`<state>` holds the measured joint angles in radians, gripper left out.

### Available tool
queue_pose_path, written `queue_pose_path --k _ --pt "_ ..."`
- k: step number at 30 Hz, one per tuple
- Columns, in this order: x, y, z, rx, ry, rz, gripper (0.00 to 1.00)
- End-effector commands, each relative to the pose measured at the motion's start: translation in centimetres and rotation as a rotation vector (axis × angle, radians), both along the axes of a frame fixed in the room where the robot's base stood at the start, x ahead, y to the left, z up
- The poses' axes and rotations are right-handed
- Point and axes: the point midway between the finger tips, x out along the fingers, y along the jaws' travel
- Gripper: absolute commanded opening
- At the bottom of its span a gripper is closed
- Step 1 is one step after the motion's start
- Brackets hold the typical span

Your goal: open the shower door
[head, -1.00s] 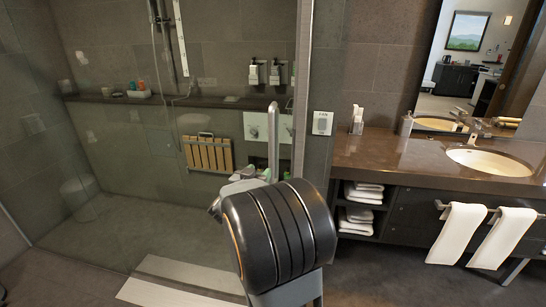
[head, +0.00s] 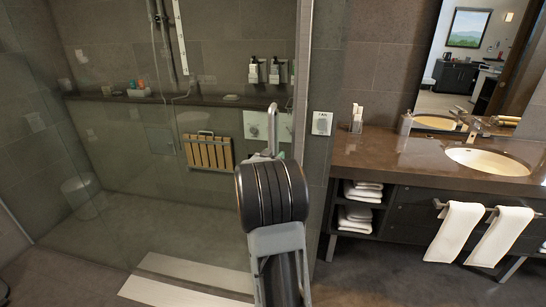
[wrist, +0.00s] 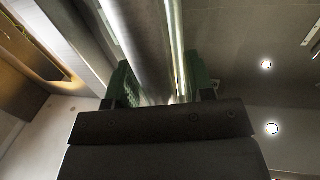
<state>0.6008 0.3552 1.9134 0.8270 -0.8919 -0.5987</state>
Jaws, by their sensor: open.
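The shower door is a clear glass panel (head: 120,190) at the left and middle of the head view; it looks closed. Its upright metal handle (head: 272,128) stands near the right edge of the glass. In the wrist view the handle (wrist: 143,45) runs as a bright vertical bar between the two green fingers. My gripper (wrist: 160,88) is open, with one finger on each side of the bar. I cannot tell whether either finger touches it. In the head view my round wrist hides most of the gripper and the handle's lower end.
A vanity counter (head: 400,160) with a sink (head: 487,160) stands to the right. White towels (head: 455,232) hang on a rail in front of it. A wooden folding seat (head: 209,153) is on the wall behind the glass. The floor between shower and vanity is clear.

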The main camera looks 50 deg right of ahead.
Motion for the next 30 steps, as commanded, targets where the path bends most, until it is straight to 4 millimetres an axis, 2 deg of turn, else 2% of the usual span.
queue_pose_path --k 6,21,30 --pt "0.01 0.00 -0.01 0.000 0.000 0.000 0.47" --pt "-0.04 0.00 -0.02 0.000 0.000 -0.001 0.00" --pt "0.04 0.12 -0.03 0.002 0.001 -0.002 0.00"
